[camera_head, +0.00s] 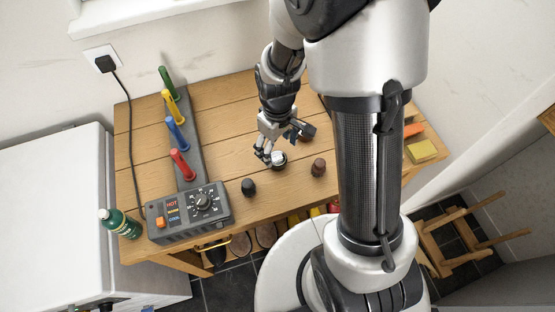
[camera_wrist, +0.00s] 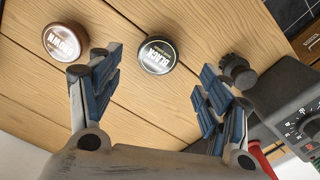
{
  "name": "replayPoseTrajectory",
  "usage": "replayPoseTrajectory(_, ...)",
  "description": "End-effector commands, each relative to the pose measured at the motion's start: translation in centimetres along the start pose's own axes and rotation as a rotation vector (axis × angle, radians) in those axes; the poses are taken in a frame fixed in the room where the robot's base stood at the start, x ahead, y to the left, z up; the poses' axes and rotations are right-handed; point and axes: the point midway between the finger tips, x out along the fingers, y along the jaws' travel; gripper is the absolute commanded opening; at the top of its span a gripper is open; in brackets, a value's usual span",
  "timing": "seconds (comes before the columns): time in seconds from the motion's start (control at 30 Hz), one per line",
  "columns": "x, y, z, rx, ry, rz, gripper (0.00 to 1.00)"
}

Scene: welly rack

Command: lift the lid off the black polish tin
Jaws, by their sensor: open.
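The black polish tin (camera_wrist: 157,54) is round with a dark lid lettered "BLACK" and a pale rim. It stands on the wooden table and also shows just below my gripper in the head view (camera_head: 279,161). My gripper (camera_wrist: 153,66) is open and empty, with its blue-padded fingers spread to either side of the tin in the wrist view. Neither finger appears to touch the lid. In the head view my gripper (camera_head: 266,153) hangs over the tin and hides part of it. I cannot tell the exact height gap.
A brown polish tin (camera_head: 318,167) stands to the right, a small black knobbed object (camera_head: 248,187) to the left. A grey control box (camera_head: 190,213) with a dial, a rack of coloured pegs (camera_head: 177,133) and a green bottle (camera_head: 122,223) are further left. A yellow block (camera_head: 422,151) lies far right.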

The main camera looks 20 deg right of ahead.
Motion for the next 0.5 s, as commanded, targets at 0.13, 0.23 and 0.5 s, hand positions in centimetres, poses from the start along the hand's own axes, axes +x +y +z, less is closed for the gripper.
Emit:
replayPoseTrajectory(0.13,0.7,0.0,0.0,0.0,0.0,0.0,0.71)
replayPoseTrajectory(0.23,2.0,0.1,0.0,0.0,-0.001,-0.001,0.71)
replayPoseTrajectory(0.5,5.4,0.2,-0.1,0.0,0.0,0.0,0.71)
